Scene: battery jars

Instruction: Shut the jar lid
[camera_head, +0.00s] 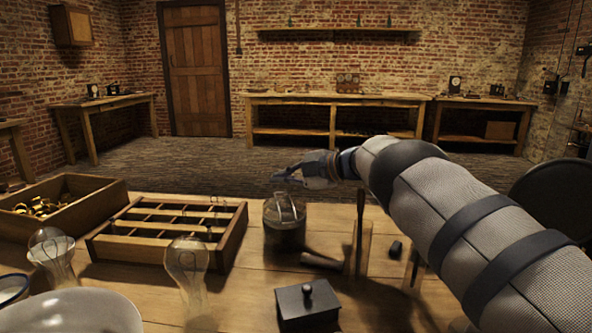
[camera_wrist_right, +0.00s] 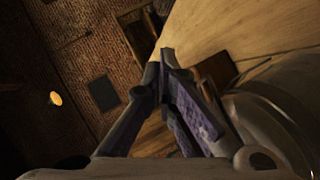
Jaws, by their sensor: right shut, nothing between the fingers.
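A glass jar (camera_head: 284,232) with dark contents stands upright on the wooden table, right of the divided tray. A clear arched piece stands up at its mouth; I cannot tell whether it is the lid or a wire bail, or how far the lid is open. My right gripper (camera_head: 284,178) is just above the jar's top, reaching in from the right. In the wrist view my right gripper (camera_wrist_right: 166,62) has its fingertips together, with nothing between them. Whether it touches the jar is unclear. My left gripper is out of view.
A divided wooden tray (camera_head: 120,252) and a crate of brass parts (camera_head: 105,205) lie left. Glass bulbs (camera_head: 187,265) stand in front.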

